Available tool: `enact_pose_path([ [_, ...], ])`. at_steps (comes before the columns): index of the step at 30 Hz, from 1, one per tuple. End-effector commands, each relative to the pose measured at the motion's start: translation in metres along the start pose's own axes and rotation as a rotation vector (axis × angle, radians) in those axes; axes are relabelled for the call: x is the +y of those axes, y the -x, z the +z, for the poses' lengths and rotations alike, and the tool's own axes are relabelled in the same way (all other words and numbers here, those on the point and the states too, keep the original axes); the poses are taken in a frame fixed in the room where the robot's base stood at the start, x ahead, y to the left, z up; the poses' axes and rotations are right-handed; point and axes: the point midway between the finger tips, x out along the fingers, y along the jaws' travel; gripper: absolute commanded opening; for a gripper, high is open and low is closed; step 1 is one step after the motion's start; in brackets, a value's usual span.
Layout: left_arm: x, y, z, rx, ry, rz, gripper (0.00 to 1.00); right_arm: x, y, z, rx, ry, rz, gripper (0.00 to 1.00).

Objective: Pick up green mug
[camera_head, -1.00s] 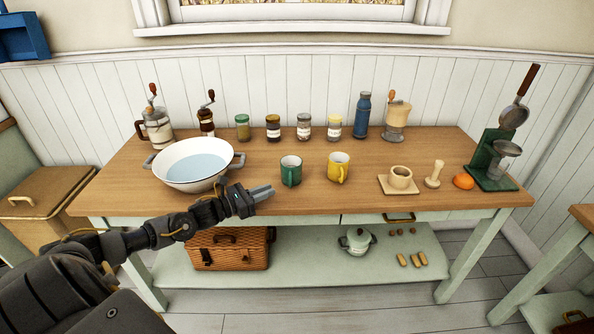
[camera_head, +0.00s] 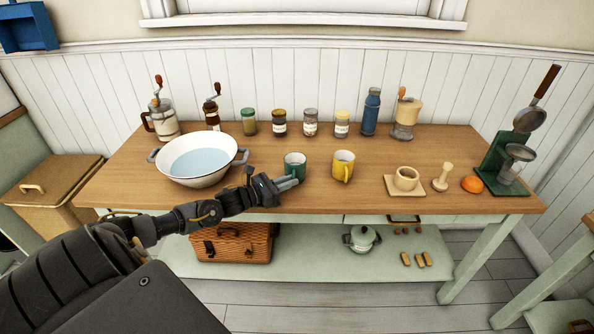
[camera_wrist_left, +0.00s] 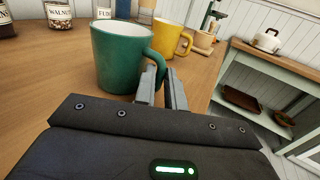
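The green mug (camera_head: 294,165) stands upright on the wooden table top near its front edge. In the left wrist view the green mug (camera_wrist_left: 118,58) is close ahead, with its handle on the right side, toward my fingers. My left gripper (camera_head: 290,182) is at the front of the mug, low over the table edge. In the wrist view the left gripper's (camera_wrist_left: 163,80) two fingers are apart with a narrow gap, their tips at the lower part of the handle. I cannot tell whether they touch it. My right gripper is not in view.
A yellow mug (camera_head: 343,166) stands just right of the green mug. A white basin (camera_head: 202,178) is to the left. Several jars (camera_head: 279,123) line the back. The wooden table (camera_head: 130,185) is clear behind the mugs.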

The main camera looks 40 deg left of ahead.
Motion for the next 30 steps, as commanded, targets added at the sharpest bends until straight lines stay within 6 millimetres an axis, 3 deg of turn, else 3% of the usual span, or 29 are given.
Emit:
enact_pose_path([
  [5, -0.001, -0.001, 0.0, -0.001, 0.0, -0.002, 0.0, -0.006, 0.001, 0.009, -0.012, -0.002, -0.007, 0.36],
  [20, -0.001, -0.002, 0.003, -0.001, -0.001, -0.002, 0.0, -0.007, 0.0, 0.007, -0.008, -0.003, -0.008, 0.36],
  [30, -0.001, -0.002, 0.024, -0.004, -0.003, -0.004, 0.0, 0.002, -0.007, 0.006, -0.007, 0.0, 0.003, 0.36],
])
